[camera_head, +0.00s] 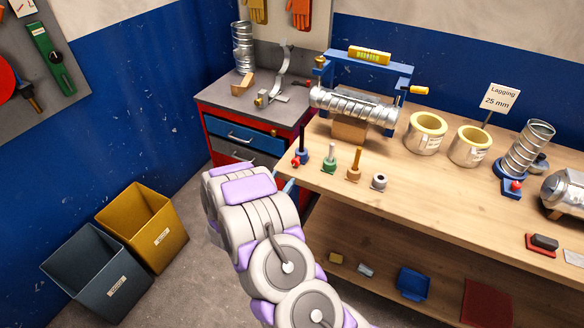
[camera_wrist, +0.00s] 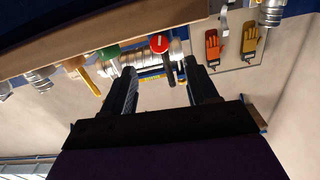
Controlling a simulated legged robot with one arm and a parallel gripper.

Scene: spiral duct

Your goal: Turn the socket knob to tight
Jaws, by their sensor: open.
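A small red knob (camera_head: 296,160) sits at the foot of a dark upright post (camera_head: 303,137) with a blue base, at the workbench's near left corner. In the wrist view, which looks upside down, the red knob (camera_wrist: 159,44) shows a pale mark on its face. The dark post (camera_wrist: 168,72) hangs below it in that picture. My gripper (camera_wrist: 163,82) is open and empty, its dark fingers left and right of the post in the picture; the knob appears just beyond the tips. I cannot tell contact. In the head view my arm hides most of the gripper.
Posts with a green base (camera_head: 330,164) and a brown base (camera_head: 354,174) and a pale ring (camera_head: 379,181) stand along the bench edge. A ribbed duct (camera_head: 352,104) lies behind. Another red knob (camera_head: 515,186) is on a blue stand at right. Two bins (camera_head: 143,228) stand on the floor.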

